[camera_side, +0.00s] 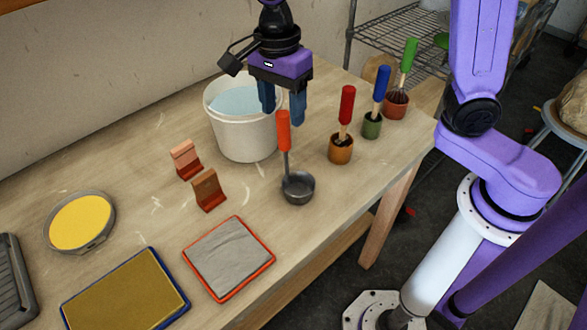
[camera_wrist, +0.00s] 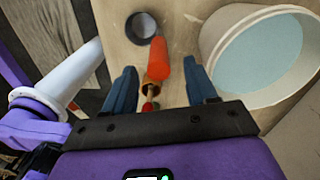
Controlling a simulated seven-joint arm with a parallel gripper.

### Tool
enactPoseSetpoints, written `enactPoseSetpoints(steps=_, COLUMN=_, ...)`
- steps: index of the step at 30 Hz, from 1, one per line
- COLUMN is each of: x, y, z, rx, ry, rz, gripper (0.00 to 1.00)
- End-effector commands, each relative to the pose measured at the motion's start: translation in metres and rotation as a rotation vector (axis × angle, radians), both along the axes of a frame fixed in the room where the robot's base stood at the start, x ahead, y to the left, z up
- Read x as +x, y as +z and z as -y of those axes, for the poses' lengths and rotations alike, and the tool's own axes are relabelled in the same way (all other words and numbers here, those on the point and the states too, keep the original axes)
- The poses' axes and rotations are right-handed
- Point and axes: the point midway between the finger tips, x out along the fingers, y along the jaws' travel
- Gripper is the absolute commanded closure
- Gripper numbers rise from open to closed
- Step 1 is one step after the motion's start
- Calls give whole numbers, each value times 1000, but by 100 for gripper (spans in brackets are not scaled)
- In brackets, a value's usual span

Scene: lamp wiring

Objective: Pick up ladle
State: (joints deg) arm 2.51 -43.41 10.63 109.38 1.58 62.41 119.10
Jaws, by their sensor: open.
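The ladle stands upright on the table, with an orange-red handle (camera_side: 284,131) on top and a dark grey bowl (camera_side: 298,188) at the bottom. My gripper (camera_side: 283,115) is open and empty, pointing down at the handle's top end. In the wrist view the handle (camera_wrist: 161,58) shows between the two blue fingers of my gripper (camera_wrist: 162,74), with a gap on each side. The bowl (camera_wrist: 141,26) shows beyond it. I cannot tell exactly how far the handle's top reaches between the fingertips.
A white bucket (camera_side: 246,138) of pale blue liquid stands close behind the ladle. Small pots (camera_side: 341,149) holding coloured-handled tools stand to the right, near the table edge. Two brown stands (camera_side: 208,190), a grey cloth tray (camera_side: 229,259) and a yellow dish (camera_side: 81,222) are to the left.

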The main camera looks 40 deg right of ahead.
Motion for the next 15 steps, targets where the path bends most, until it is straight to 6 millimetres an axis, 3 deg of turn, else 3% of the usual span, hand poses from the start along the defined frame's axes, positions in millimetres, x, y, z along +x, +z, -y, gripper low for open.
enactPoseSetpoints(steps=9, x=-4, y=-40, z=-4, rx=-3, ry=1, rz=-4, gripper=43)
enactPoseSetpoints(steps=15, x=-4, y=-50, z=-4, rx=0, ry=0, rz=-1, gripper=43)
